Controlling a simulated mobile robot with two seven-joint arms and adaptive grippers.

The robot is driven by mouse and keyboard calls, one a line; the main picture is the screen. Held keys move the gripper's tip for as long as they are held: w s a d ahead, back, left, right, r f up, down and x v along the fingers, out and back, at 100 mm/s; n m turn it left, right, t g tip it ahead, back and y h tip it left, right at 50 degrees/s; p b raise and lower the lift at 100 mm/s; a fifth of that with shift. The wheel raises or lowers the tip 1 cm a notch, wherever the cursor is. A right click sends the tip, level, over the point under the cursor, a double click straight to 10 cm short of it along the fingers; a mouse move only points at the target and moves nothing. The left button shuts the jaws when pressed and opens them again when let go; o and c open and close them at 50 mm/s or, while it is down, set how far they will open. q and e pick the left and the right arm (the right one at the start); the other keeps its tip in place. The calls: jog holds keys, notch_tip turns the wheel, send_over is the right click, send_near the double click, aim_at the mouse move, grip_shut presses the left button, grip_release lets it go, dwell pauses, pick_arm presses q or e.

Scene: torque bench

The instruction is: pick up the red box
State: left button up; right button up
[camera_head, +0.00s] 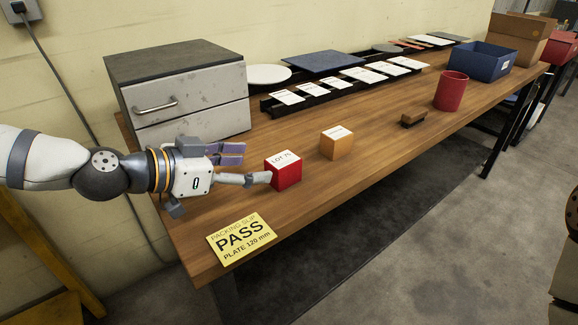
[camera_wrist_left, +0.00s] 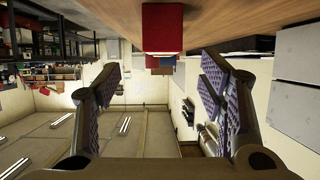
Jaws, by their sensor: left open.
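The red box (camera_head: 287,177), a small cube with a white top label reading LOT, stands on the wooden bench near its front edge. My left gripper (camera_head: 256,163) is open and empty just left of it, at bench level, with its fingers pointing toward the box. In the head view one finger reaches close to the box's left side; I cannot tell whether it touches. In the left wrist view, which is upside down, the red box (camera_wrist_left: 162,28) is ahead between the two spread fingers (camera_wrist_left: 160,78), beyond their tips. My right gripper is not in view.
An orange box (camera_head: 336,146) stands right of the red box. Beyond are a brown brush-like block (camera_head: 413,119), a red cup (camera_head: 451,91) and a blue bin (camera_head: 482,62). A drawer unit (camera_head: 185,90) stands behind my left gripper. A yellow PASS slip (camera_head: 241,239) lies in front.

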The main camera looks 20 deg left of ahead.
aim_at(283, 164)
pick_arm(q)
jog(key=b+x, duration=0.1)
jog(key=x, duration=0.2)
jog(key=f+b+x, duration=0.1)
jog(key=x, duration=0.5)
jog(key=shift+a+f+b, duration=0.2)
jog(key=shift+f+b, duration=0.05)
jog(key=shift+b, duration=0.15)
jog(key=shift+w+d+r, duration=0.1)
jog(key=shift+w+d, duration=0.1)
jog(key=shift+w, duration=0.15)
jog(key=shift+r, duration=0.2)
grip_shut()
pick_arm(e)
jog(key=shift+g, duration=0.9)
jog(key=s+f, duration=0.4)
